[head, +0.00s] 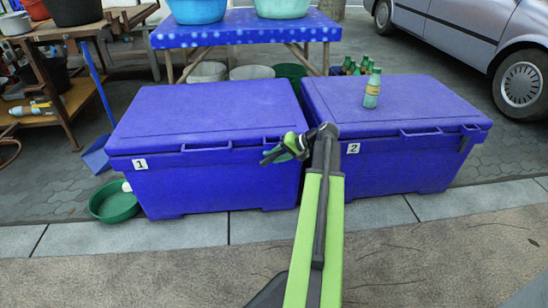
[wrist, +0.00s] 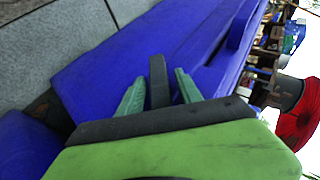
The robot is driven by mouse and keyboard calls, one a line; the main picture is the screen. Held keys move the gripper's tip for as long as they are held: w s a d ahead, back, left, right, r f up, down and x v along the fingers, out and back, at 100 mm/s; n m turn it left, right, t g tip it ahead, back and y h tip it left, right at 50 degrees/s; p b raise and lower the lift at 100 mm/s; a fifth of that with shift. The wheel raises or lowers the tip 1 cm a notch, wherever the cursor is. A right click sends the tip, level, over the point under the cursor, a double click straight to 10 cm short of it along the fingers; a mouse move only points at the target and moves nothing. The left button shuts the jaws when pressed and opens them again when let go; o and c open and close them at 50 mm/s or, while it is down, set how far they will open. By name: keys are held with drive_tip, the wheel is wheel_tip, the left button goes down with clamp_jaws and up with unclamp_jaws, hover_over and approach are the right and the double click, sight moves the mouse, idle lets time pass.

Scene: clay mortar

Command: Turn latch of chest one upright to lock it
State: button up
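Chest one (head: 215,112) is a blue lidded box at the left with a white "1" label (head: 139,164). Its lid is down. My gripper (head: 271,154) is at the right part of its front, just below the lid edge, with the fingers pointing left. In the wrist view, my gripper (wrist: 157,84) has its two green fingers apart. A dark grey bar (wrist: 158,80), which looks like the latch, stands between them with gaps on both sides. In the head view my gripper hides the latch, and I cannot tell its exact tilt.
Chest two (head: 400,165) stands close at the right, with a green bottle (head: 372,90) on its lid. A green bowl (head: 114,203) and a blue shovel (head: 97,153) are left of chest one. A blue table (head: 245,30) is behind. The pavement in front is clear.

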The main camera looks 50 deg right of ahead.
clamp_jaws()
drive_tip(key=shift+a, duration=0.15)
drive_tip(key=shift+r+g+h+p, duration=0.25)
drive_tip(key=shift+g+h+p, duration=0.2)
drive_tip(key=shift+p, duration=0.55)
drive_tip(key=g+h+p, duration=0.1)
drive_tip(key=p, duration=0.1)
drive_tip(key=shift+r+n+g+p, duration=0.1)
drive_tip(key=shift+n+g+p, duration=0.15)
drive_tip(key=shift+n+p, duration=0.15)
drive_tip(key=g+h+p, duration=0.2)
drive_tip(key=shift+w+a+n+h, duration=0.1)
drive_tip(key=shift+w+n+h, duration=0.05)
drive_tip(key=shift+n+h, duration=0.2)
drive_tip(key=shift+f+n+g+h+p, duration=0.25)
drive_tip(key=shift+g+h+p, duration=0.1)
drive_tip(key=shift+g+h, duration=0.6)
drive_tip(key=shift+o, duration=0.8)
unclamp_jaws()
